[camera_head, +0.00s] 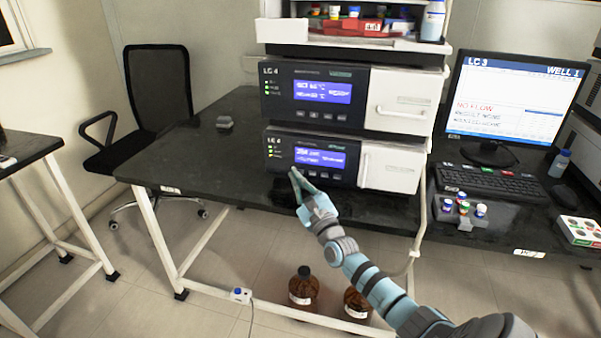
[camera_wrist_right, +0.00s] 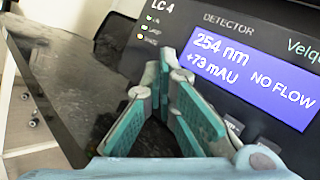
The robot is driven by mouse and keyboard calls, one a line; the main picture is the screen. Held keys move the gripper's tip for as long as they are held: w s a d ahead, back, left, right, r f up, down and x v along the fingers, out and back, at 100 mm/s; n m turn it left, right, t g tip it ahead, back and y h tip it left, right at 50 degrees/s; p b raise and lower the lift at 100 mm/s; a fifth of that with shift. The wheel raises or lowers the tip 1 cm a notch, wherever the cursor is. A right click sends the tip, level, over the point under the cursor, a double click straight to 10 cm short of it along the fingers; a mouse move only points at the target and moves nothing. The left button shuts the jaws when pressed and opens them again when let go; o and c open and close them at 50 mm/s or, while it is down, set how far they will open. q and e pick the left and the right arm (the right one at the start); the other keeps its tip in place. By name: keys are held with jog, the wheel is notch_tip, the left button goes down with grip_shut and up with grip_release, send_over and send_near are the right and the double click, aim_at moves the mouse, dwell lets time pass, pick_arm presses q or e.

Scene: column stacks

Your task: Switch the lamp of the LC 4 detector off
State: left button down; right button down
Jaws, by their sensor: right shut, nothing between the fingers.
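The LC 4 detector (camera_head: 322,143) is the lower dark module of the stack, with a white door on its right. Its blue screen (camera_head: 320,158) is lit; in the right wrist view the screen (camera_wrist_right: 253,79) reads 254 nm, +73 mAU, NO FLOW. Small green indicator lights (camera_wrist_right: 150,29) glow at its left. My right gripper (camera_head: 294,172) is shut and empty, its tips in front of the detector's lower left face. In the wrist view the fingertips (camera_wrist_right: 166,62) hide part of the panel left of the screen; contact cannot be told. My left gripper is not in view.
Another LC 4 module (camera_head: 315,72) with a lit blue screen sits on top of the detector. The black bench (camera_head: 190,155) is mostly clear to the left. A monitor (camera_head: 510,95), keyboard (camera_head: 489,181) and vial rack (camera_head: 459,213) stand to the right. Brown bottles (camera_head: 303,286) stand below.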

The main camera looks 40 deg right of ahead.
dwell(0.9)
jog(key=shift+w+d+f+b, duration=0.1)
jog(key=shift+d+b, duration=0.15)
jog(key=shift+b, duration=0.25)
jog(key=shift+w+d+r+b, duration=0.25)
jog(key=shift+d+b, duration=0.2)
jog(key=shift+b, duration=0.3)
dwell(0.7)
jog(key=shift+f, duration=0.1)
jog(key=shift+s+a+f+p, duration=0.25)
jog(key=shift+s+a+p, duration=0.1)
jog(key=shift+a+p, duration=0.25)
jog(key=shift+f, duration=0.1)
